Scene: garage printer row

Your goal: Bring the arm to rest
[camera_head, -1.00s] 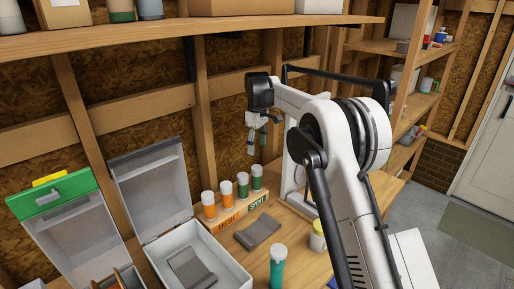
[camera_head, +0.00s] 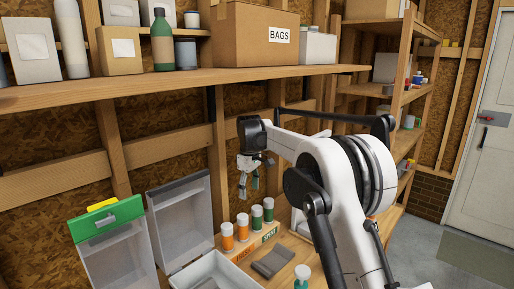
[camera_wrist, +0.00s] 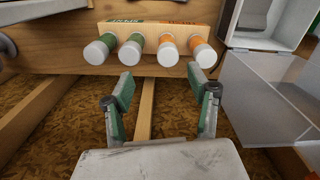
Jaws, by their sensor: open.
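My gripper (camera_head: 248,184) hangs above the back of the workbench in the head view, in front of the wooden wall. Its jaws are open and empty. In the wrist view the two green-padded fingers (camera_wrist: 165,100) stand apart with nothing between them. Beyond them is a row of white-capped bottles, two with green bands (camera_wrist: 131,48) and two with orange bands (camera_wrist: 168,50). The fingers do not appear to touch the bottles. My white arm reaches in from the lower right of the head view.
A clear-lidded bin (camera_head: 181,222) and a green-fronted bin (camera_head: 105,222) stand open at left. A grey flat piece (camera_head: 273,261) lies on the bench. A shelf (camera_head: 190,83) with boxes and bottles runs above my arm. A door (camera_head: 483,150) is at right.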

